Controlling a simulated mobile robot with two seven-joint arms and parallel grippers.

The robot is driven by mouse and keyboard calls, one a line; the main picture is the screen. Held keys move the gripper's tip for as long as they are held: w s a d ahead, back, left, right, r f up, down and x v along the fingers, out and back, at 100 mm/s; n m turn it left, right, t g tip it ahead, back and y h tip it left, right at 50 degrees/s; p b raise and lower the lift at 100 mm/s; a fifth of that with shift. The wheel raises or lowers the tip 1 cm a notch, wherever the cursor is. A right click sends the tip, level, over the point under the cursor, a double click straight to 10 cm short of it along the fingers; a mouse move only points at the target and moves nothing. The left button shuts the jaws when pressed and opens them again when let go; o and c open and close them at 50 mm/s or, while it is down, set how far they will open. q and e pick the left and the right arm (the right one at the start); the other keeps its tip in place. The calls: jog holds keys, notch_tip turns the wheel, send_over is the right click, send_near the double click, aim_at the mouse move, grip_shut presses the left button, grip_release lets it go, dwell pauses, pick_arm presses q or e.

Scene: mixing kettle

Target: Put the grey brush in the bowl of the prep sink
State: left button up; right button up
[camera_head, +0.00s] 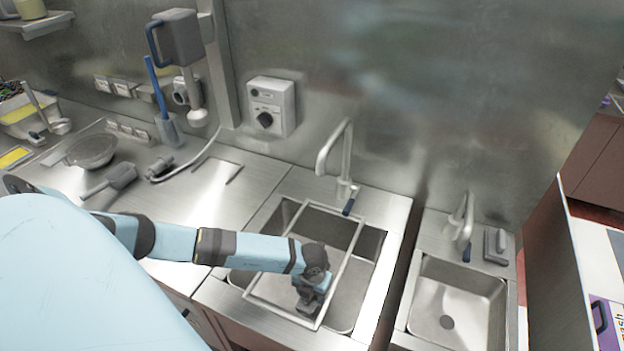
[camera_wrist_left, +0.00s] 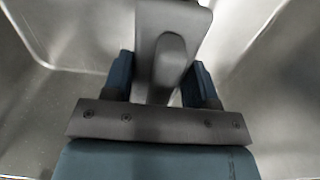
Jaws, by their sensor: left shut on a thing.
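My left gripper (camera_head: 310,300) is over the bowl of the large sink (camera_head: 345,308), inside the outline of a thin metal frame that lies across it. In the left wrist view, my left gripper (camera_wrist_left: 162,85) is shut on the grey brush (camera_wrist_left: 172,25), a grey block with a raised rounded grip between the two blue fingers. Pale metal sink walls surround it there. In the head view the brush is mostly hidden by the gripper, and I cannot tell whether it touches the sink floor. My right gripper is not in view.
The metal frame (camera_head: 350,252) and a tap (camera_head: 338,160) stand close to my left arm. A smaller sink (camera_head: 450,315) with its own tap is at the right, with a grey block (camera_head: 495,246) beside it. A grey handled tool (camera_head: 121,176) lies on the left counter.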

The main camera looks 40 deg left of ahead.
aim_at(312, 299)
pick_arm(q)
notch_tip(312, 299, down, 4)
jog(key=shift+f, duration=0.15)
dwell(0.3)
jog(key=shift+f, duration=0.2)
jog(key=o, duration=0.9)
